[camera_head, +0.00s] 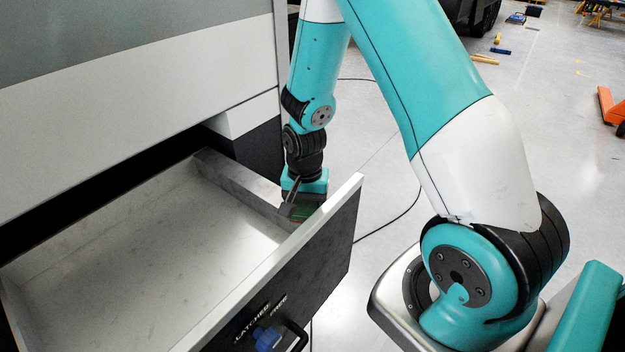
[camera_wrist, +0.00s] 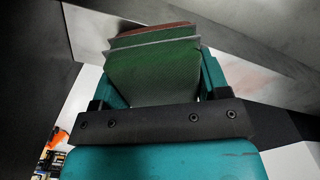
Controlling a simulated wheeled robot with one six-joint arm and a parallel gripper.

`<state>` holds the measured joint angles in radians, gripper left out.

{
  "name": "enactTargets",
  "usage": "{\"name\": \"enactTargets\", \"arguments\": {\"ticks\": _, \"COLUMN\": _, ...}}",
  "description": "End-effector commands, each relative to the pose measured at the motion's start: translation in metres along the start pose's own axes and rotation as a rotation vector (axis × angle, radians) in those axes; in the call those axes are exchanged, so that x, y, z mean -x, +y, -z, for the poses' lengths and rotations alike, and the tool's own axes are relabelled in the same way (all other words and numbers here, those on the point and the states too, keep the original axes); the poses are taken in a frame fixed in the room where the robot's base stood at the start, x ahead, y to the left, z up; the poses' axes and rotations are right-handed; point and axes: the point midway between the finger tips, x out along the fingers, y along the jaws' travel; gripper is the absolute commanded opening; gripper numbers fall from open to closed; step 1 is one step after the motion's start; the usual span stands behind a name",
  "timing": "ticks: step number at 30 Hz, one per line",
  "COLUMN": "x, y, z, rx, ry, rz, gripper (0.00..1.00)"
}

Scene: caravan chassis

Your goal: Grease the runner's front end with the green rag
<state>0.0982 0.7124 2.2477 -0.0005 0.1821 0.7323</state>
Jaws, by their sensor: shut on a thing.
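My gripper (camera_head: 302,205) is shut on the green rag (camera_wrist: 155,70), which shows in the wrist view as folded green layers with a reddish-brown far edge. In the head view my gripper is low at the far right side wall (camera_head: 245,188) of the open drawer, close to the front panel. Only a small dark green patch of the rag shows there. The runner cannot be made out; the drawer wall and my gripper hide that side. I cannot tell whether the rag touches it. A faint reddish smear (camera_wrist: 258,82) shows on the grey surface right of the rag in the wrist view.
The drawer is pulled out and looks empty inside. Its front panel (camera_head: 318,262) carries a blue latch (camera_head: 266,338) and a dark handle (camera_head: 298,337). The pale cabinet body (camera_head: 130,95) stands at left.

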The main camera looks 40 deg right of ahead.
Motion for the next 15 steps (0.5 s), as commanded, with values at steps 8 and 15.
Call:
{"name": "enactTargets", "arguments": {"ticks": 8, "x": 0.037, "y": 0.002, "z": 0.001, "rx": -0.003, "ry": 0.000, "rz": 0.000, "gripper": 0.50}}
{"name": "enactTargets", "arguments": {"ticks": 15, "x": 0.059, "y": 0.001, "z": 0.001, "rx": -0.002, "ry": 0.001, "rz": 0.000, "gripper": 0.50}}
